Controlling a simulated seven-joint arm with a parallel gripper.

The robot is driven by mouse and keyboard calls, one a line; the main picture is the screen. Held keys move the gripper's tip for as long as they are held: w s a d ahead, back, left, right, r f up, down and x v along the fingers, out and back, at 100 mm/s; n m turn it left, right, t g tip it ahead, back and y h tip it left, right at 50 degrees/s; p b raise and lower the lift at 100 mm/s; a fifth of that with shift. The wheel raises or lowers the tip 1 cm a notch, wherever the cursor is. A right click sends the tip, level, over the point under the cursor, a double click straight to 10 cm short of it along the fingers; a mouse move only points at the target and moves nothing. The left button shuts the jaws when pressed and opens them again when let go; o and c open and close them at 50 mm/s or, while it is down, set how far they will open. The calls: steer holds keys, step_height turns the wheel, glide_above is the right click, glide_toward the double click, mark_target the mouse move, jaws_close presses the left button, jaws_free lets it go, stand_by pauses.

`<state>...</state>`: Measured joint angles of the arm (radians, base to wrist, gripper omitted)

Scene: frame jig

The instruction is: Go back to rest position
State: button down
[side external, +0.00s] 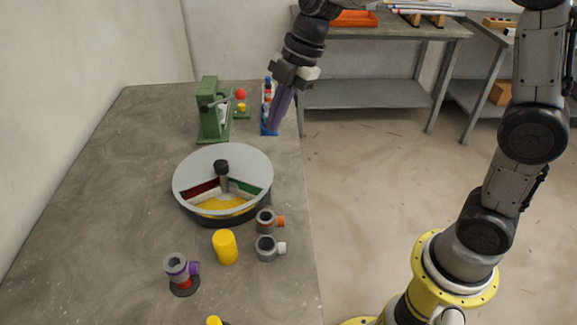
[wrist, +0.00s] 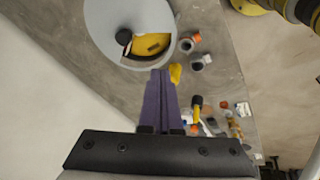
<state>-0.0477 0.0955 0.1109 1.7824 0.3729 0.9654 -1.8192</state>
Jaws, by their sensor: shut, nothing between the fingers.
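My gripper (side external: 280,107) hangs at the far right end of the grey table (side external: 120,160) in the side external view, its purple fingers pointing down beside a blue stand (side external: 268,130) with small coloured parts. In the wrist view the purple fingers (wrist: 161,80) lie together, with nothing seen between them. They partly hide the stand in the side external view.
A round grey carousel (side external: 195,170) with coloured compartments sits mid-table. A green press (side external: 208,110) stands behind it. The table's right edge borders open floor.

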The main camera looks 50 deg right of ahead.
steer(key=s+d+r+m+t+h, duration=0.1)
steer(key=s+d+r+m+t, duration=0.15)
steer(key=s, duration=0.55)
steer(key=s+d+r+m+t+h, duration=0.1)
steer(key=s+d+r+m, duration=0.1)
steer(key=s+r+m, duration=0.35)
steer(key=s+d+f+m+h, duration=0.1)
steer(key=s+d+f+m, duration=0.3)
steer(key=s+f+m, duration=0.3)
steer(key=s+m, duration=0.3)
steer(key=m, duration=0.1)
steer(key=shift+s+h, duration=0.2)
steer(key=shift+h, duration=0.1)
